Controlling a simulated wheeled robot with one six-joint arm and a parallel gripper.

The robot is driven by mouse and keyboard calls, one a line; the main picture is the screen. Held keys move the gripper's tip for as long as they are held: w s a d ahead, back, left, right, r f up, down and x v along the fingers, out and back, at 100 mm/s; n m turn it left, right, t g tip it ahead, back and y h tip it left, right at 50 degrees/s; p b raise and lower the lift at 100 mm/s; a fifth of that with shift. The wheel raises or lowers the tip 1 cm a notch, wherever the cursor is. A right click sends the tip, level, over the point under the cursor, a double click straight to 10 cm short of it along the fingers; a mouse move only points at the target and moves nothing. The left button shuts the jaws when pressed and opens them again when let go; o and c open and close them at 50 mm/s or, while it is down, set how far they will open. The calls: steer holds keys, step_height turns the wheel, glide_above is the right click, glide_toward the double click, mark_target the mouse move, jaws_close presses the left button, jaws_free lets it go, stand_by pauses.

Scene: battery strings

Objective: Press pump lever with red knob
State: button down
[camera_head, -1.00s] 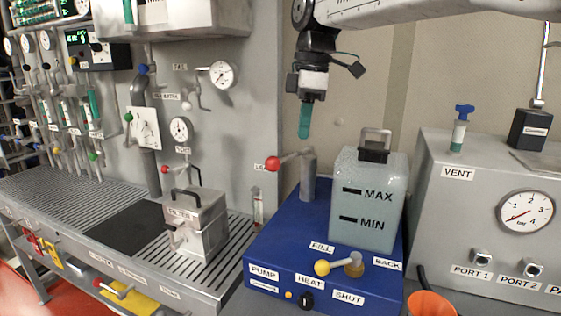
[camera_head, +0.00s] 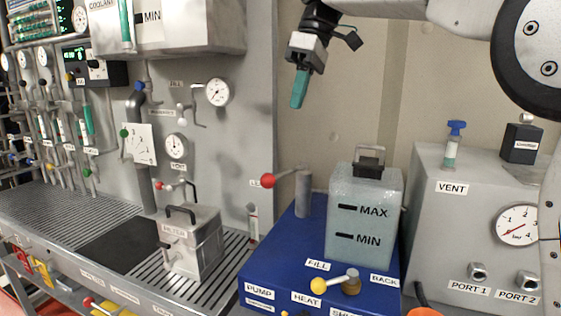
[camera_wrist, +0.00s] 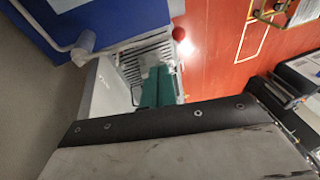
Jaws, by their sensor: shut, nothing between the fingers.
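The red knob (camera_head: 268,181) is at the left end of a thin pump lever (camera_head: 285,175). The lever comes out of a grey upright post (camera_head: 303,194) at the back left of the blue pump box (camera_head: 272,250). My gripper (camera_head: 297,104), with teal fingers, is shut and empty. It hangs tilted in the air, above and clear of the knob in the head view. In the wrist view the teal fingers (camera_wrist: 158,73) point up the picture, and the red knob (camera_wrist: 178,33) shows beyond their tips. The post (camera_wrist: 84,46) is at the left there.
A translucent tank (camera_head: 362,222) with a handle stands on the box, right of the post. A yellow-knobbed lever (camera_head: 319,285) is at its front. A metal filter box (camera_head: 195,243) stands left on the slatted bench. A vent cabinet (camera_head: 440,238) is at the right.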

steer(key=x, duration=1.4)
steer(key=shift+f, duration=0.1)
